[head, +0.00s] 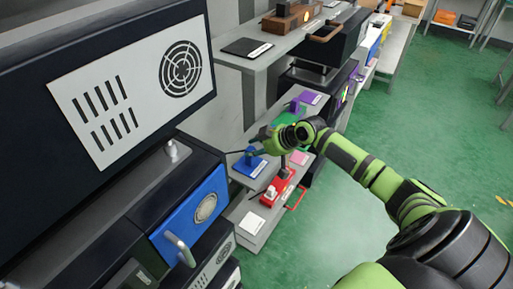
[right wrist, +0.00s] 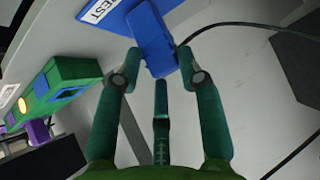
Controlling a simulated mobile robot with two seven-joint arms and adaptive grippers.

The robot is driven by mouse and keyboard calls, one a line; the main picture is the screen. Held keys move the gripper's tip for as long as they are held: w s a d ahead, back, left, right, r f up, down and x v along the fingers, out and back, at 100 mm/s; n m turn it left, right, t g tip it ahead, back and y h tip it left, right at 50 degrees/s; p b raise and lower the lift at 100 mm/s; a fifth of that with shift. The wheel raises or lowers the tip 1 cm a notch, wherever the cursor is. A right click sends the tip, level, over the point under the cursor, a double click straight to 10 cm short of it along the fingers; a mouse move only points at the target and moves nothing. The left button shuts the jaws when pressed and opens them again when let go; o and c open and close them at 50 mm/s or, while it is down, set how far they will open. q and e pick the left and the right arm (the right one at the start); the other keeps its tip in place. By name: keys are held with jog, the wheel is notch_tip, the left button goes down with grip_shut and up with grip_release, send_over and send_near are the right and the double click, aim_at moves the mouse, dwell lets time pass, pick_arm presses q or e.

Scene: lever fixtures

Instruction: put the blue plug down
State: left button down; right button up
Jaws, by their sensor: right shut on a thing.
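The blue plug (head: 251,154) is at the shelf, just above or on the blue mat (head: 247,168); I cannot tell if it touches. In the right wrist view the blue plug (right wrist: 152,38) sits between the fingertips, with a dark cable running off to the right. My right gripper (head: 256,147) is shut on it; the fingers also show in the right wrist view (right wrist: 158,68). Beside the plug there, a blue mat edge (right wrist: 93,12) carries a white label. My left gripper is not in view.
A purple plug (head: 295,105) stands behind. A blue-fronted machine (head: 190,212) with a handle is at the left. Green floor is open at right.

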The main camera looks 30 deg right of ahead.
jog(key=o, duration=1.2)
jog(key=shift+c, duration=0.2)
jog(key=shift+s+d+r, duration=0.1)
jog(key=shift+r, duration=0.15)
jog(key=b+v, duration=0.1)
jog(key=v, duration=1)
jog(key=shift+s+r, duration=0.2)
jog(key=shift+r, duration=0.1)
